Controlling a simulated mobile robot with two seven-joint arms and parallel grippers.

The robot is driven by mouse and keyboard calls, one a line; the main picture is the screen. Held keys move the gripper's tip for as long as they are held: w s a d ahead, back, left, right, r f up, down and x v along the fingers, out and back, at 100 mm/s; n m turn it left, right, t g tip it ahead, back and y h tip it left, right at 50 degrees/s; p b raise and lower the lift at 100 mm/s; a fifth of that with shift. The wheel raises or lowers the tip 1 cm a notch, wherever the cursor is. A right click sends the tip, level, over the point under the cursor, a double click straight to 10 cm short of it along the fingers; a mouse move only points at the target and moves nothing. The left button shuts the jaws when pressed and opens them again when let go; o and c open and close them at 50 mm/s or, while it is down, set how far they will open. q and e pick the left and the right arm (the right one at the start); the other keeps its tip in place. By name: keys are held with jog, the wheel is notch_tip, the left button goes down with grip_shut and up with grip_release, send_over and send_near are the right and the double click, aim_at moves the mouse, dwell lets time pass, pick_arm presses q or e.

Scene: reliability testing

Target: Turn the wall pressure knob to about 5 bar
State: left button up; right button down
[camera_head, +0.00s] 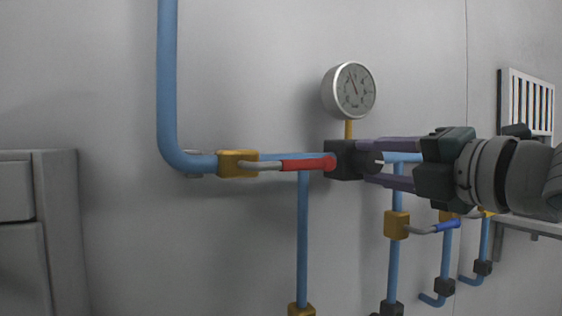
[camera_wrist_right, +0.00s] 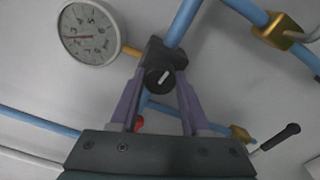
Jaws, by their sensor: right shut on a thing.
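The dark round pressure knob (camera_head: 371,156) sits on a black valve block (camera_head: 343,161) in the blue wall pipe. In the right wrist view the knob (camera_wrist_right: 158,79) shows a pale pointer line, tilted. My right gripper (camera_head: 364,162) comes in from the right, its two purple fingers shut on the knob, one on each side. The round pressure gauge (camera_head: 349,90) stands above the block on a brass stem. It also shows in the right wrist view (camera_wrist_right: 90,33). Its needle points up and slightly left in the head view; its figures are too small to read surely. My left gripper is out of view.
A red-handled valve (camera_head: 238,163) lies on the pipe left of the block, its handle end close to the block. A grey cabinet (camera_head: 60,230) stands at the left.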

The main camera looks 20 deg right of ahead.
jog(key=m, duration=0.6)
jog(key=shift+m, duration=0.4)
jog(key=m+p, duration=0.1)
jog(key=m, duration=0.3)
jog(key=shift+m, duration=1)
jog(key=shift+c, duration=1.8)
grip_release()
jog(key=shift+s+f, duration=0.1)
